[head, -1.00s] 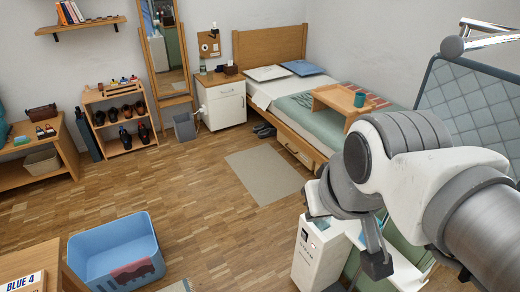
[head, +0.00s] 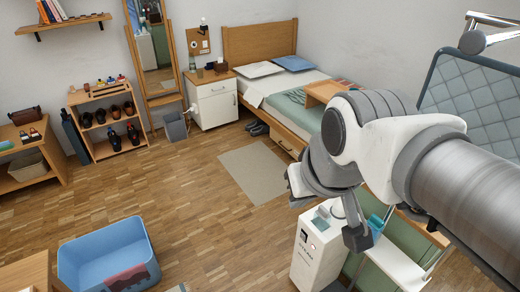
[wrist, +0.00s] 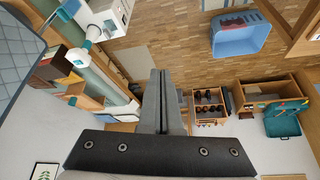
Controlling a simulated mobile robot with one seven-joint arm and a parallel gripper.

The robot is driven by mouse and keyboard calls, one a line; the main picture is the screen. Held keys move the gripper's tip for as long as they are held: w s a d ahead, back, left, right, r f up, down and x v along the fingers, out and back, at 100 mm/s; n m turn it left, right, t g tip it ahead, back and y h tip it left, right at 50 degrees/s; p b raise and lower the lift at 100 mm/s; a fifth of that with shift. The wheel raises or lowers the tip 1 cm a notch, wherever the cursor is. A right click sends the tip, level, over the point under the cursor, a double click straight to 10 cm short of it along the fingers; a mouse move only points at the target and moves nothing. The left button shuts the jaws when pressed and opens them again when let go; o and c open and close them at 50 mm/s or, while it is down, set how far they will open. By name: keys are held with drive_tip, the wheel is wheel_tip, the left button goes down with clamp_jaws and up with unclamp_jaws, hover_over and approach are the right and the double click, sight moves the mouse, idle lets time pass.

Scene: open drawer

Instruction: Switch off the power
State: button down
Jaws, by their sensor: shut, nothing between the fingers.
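A white upright box-shaped appliance (head: 318,262) stands on the floor at the lower middle right of the head view. It has dark lettering and a small reddish spot on its front, and a grey-teal panel on top. I cannot tell which part is a power switch. My gripper (head: 357,238) is just right of the appliance in the head view, pointing down, partly hidden by my own wrist. In the wrist view my gripper (wrist: 161,75) is shut with nothing between its fingers. I cannot tell whether it touches anything.
A blue bin (head: 108,255) stands on the open wooden floor at lower left. A bed (head: 275,90) and white nightstand (head: 213,103) are at the back. A shoe rack (head: 108,120) stands at left. A quilted panel (head: 470,100) is at right.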

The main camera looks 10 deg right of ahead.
sight(303, 237)
drive_tip(key=w+d+f+g+b, duration=0.2)
drive_tip(key=w+f+b, duration=0.7)
drive_tip(key=w+f, duration=1)
drive_tip(key=w+d+f+n+h+b, duration=0.1)
drive_tip(key=w+d+f+b, duration=0.1)
drive_tip(key=f, duration=0.9)
drive_tip(key=w+d+f+n+g+h+b, duration=0.1)
drive_tip(key=w+f+b, duration=0.4)
drive_tip(key=f, duration=0.7)
drive_tip(key=w+d+f+n+h+b, duration=0.1)
drive_tip(key=w+d+f+h+b, duration=0.1)
drive_tip(key=f, duration=1)
drive_tip(key=shift+w+d+f+n+g+h+b, duration=0.15)
drive_tip(key=shift+w+d+n+g+h+b, duration=0.2)
drive_tip(key=shift+w+d+b, duration=0.65)
drive_tip(key=shift+s+d+p, duration=0.2)
drive_tip(key=shift+s+p, duration=0.05)
drive_tip(key=shift+p, duration=0.05)
drive_tip(key=shift+w+d+f+b, duration=0.45)
drive_tip(key=shift+d+f+b, duration=0.35)
drive_tip(key=shift+d+f, duration=0.55)
drive_tip(key=shift+w+d+f+b, duration=0.5)
drive_tip(key=shift+d+f+b, duration=0.25)
drive_tip(key=shift+d+f, duration=0.6)
drive_tip(key=shift+w+d+f+b, duration=0.45)
drive_tip(key=shift+d+f+b, duration=0.5)
drive_tip(key=shift+f, duration=0.6)
